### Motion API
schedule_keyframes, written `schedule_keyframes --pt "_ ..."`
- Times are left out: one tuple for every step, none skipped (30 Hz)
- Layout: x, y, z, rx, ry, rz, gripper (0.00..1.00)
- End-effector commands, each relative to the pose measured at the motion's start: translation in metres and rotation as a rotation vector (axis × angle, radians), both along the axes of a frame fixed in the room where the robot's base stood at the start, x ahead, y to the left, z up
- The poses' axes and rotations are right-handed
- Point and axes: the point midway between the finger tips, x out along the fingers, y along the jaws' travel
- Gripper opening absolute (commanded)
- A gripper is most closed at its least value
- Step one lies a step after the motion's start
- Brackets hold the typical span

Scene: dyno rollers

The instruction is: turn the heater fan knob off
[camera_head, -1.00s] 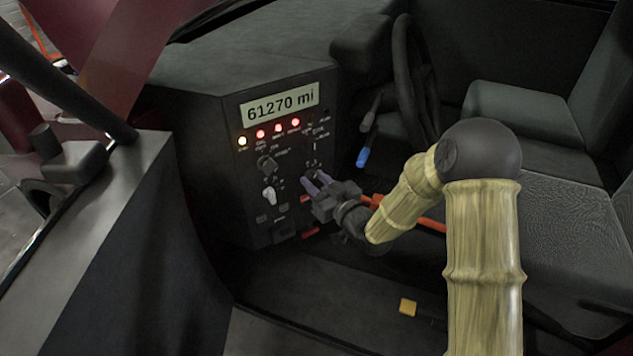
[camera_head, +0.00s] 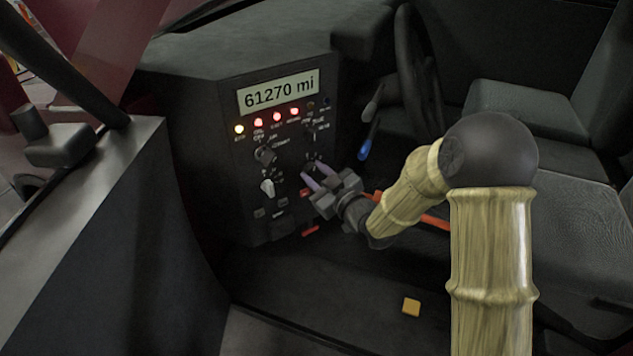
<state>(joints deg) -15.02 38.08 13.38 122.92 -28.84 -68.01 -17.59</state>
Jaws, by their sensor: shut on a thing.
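The dark dashboard panel (camera_head: 245,185) faces me at the centre left, with a lit display reading 61270 mi (camera_head: 277,92) above a row of lamps. Several knobs sit below: a dark knob (camera_head: 264,156) at the upper left, a light grey knob (camera_head: 267,187) under it, and others at the right. My gripper (camera_head: 311,177) is at the lower right knob (camera_head: 314,163), its two purple-grey fingers against the panel. It is shut on that knob, which is mostly hidden by the fingers. I cannot read which label marks the heater fan.
The steering wheel (camera_head: 412,75) and a blue-tipped lever (camera_head: 365,148) are to the right of the panel. An orange-red bar (camera_head: 432,221) runs behind my arm. A yellow block (camera_head: 411,307) lies on the floor. Seats (camera_head: 535,130) fill the right side.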

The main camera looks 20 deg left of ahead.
Motion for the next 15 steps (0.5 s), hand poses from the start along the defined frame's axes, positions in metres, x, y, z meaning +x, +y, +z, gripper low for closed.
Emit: schedule_keyframes --pt "-0.0001 -0.0001 -0.0045 -0.023 -0.028 0.0 0.07" --pt "0.0 -0.0002 -0.0041 -0.036 -0.046 0.0 0.07" --pt "0.0 -0.0002 -0.0038 -0.054 -0.068 0.0 0.07" --pt "0.0001 -0.0002 -0.0039 -0.066 -0.082 -0.001 0.07" --pt "0.0 -0.0003 -0.0039 -0.079 -0.097 -0.001 0.07" --pt "0.0001 -0.0004 -0.0035 -0.094 -0.114 -0.001 0.07" --pt "0.0002 -0.0004 -0.0032 -0.105 -0.129 -0.001 0.07" --pt "0.0002 -0.0004 -0.0029 -0.114 -0.139 -0.001 0.07" --pt "0.0001 -0.0004 -0.0027 -0.126 -0.153 -0.001 0.07" --pt "0.0002 -0.0004 -0.0026 -0.134 -0.162 0.0 0.07" --pt "0.0002 -0.0004 -0.0023 -0.14 -0.17 0.0 0.07" --pt "0.0001 -0.0004 -0.0019 -0.148 -0.179 0.0 0.07" --pt "0.0001 -0.0005 -0.0017 -0.154 -0.184 0.0 0.07" --pt "0.0001 -0.0005 -0.0014 -0.158 -0.189 0.0 0.07" --pt "0.0001 -0.0005 -0.0011 -0.163 -0.194 -0.001 0.07"
